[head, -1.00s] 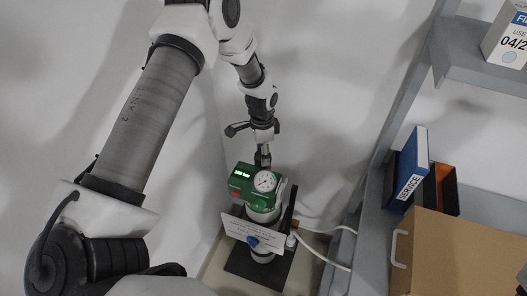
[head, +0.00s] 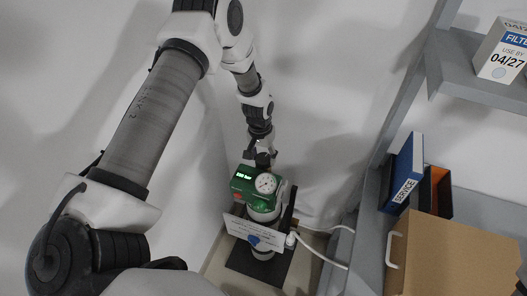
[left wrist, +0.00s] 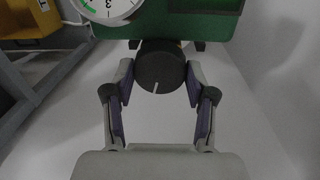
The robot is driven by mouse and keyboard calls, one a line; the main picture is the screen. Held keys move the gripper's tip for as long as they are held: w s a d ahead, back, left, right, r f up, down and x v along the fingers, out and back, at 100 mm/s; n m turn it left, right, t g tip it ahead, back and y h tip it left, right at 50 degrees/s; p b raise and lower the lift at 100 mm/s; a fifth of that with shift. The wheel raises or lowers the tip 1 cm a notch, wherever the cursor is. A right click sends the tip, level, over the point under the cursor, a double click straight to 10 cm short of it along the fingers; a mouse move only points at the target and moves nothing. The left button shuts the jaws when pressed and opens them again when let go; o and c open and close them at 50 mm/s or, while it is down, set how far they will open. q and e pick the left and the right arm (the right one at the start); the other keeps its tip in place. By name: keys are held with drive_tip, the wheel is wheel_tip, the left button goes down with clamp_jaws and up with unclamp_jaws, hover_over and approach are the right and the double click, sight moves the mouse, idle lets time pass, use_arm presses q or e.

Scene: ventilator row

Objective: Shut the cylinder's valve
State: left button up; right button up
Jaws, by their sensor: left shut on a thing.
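The gas cylinder (head: 262,213) stands in the corner with a green valve head (head: 243,183) on top. The head carries a lit display and a round white gauge (head: 266,184). In the left wrist view the black valve knob (left wrist: 160,66), with a white mark line pointing down, sticks out of the green body (left wrist: 185,22). My left gripper (left wrist: 160,84) has one finger on each side of the knob and is shut on it. In the head view my left gripper (head: 262,160) is at the top of the valve head. My right gripper is not in view.
A white card (head: 254,232) hangs at the cylinder's front, and a white hose runs right. A grey shelf (head: 372,215) on the right holds a blue service binder (head: 405,175), a cardboard box (head: 455,250) and a filter box (head: 503,52). Walls stand close behind and left.

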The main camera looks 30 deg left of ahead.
sight(260, 158)
use_arm(q)
drive_tip(key=shift+s+f+n+p, duration=0.1)
drive_tip(key=shift+s+n+p, duration=0.15)
drive_tip(key=shift+n+p, duration=0.75)
drive_tip(key=shift+n, duration=0.5)
drive_tip(key=o, duration=1.2)
drive_tip(key=shift+c, duration=0.2)
drive_tip(key=shift+w, duration=0.15)
drive_tip(key=shift+r, duration=0.2)
wheel_tip(260, 158, up, 12)
drive_tip(key=shift+a+f, duration=0.2)
drive_tip(key=shift+a, duration=0.2)
